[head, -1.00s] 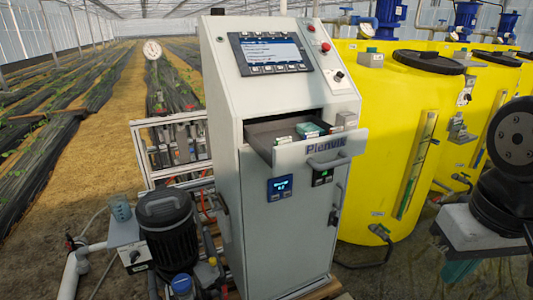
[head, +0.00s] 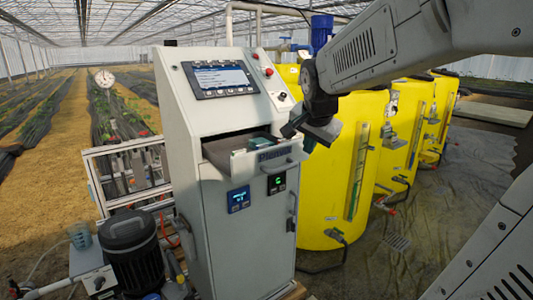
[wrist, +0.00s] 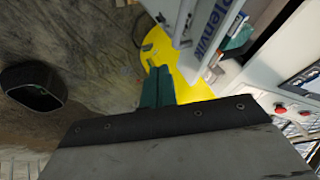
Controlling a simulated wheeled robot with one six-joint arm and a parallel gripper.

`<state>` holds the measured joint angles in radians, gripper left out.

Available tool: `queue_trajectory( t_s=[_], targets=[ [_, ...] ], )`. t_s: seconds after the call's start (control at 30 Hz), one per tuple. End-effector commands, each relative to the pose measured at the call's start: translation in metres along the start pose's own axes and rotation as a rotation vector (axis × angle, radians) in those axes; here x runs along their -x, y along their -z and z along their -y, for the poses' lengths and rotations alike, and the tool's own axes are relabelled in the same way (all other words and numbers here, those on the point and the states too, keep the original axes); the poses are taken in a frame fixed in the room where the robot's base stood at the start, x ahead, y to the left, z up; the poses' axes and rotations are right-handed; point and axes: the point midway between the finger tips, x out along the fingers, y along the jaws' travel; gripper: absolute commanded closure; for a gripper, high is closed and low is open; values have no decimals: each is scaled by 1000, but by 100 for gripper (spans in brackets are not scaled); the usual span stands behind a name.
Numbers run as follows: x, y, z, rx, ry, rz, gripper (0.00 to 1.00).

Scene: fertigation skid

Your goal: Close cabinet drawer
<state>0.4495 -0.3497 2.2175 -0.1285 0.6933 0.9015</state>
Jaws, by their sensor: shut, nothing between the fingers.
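The grey-white control cabinet (head: 225,120) stands left of centre in the head view. Its drawer (head: 262,160) is pulled out, with the dark inside showing and a teal item (head: 256,142) in it. My gripper (head: 290,129) is at the right front corner of the drawer and partly covers it; I cannot tell if they touch. In the wrist view the drawer front (wrist: 207,28) with its lettering is at the top, right of my green fingers (wrist: 158,76). The fingers are together and empty, apart from the drawer front in that picture.
Yellow tanks (head: 335,165) stand close to the right of the cabinet. A dark pump (head: 132,250) and a pipe frame (head: 125,175) are at its left. A screen (head: 220,78) is on the sloped top. Open floor lies at the right front.

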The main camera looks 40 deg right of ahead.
Motion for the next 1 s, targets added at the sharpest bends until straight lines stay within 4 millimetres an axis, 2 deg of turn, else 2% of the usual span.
queue_trajectory(
  t_s=[0.03,0.17,0.37,0.7,0.83,1.0],
  targets=[
    [-6,18,1,-64,4,-27,100],
    [-16,37,3,-142,17,-59,100],
    [-46,38,3,-144,15,-58,100],
    [-116,41,6,-141,17,-56,100],
    [-122,45,27,-138,21,-58,100],
    [-127,47,38,-141,21,-59,100]
  ],
)
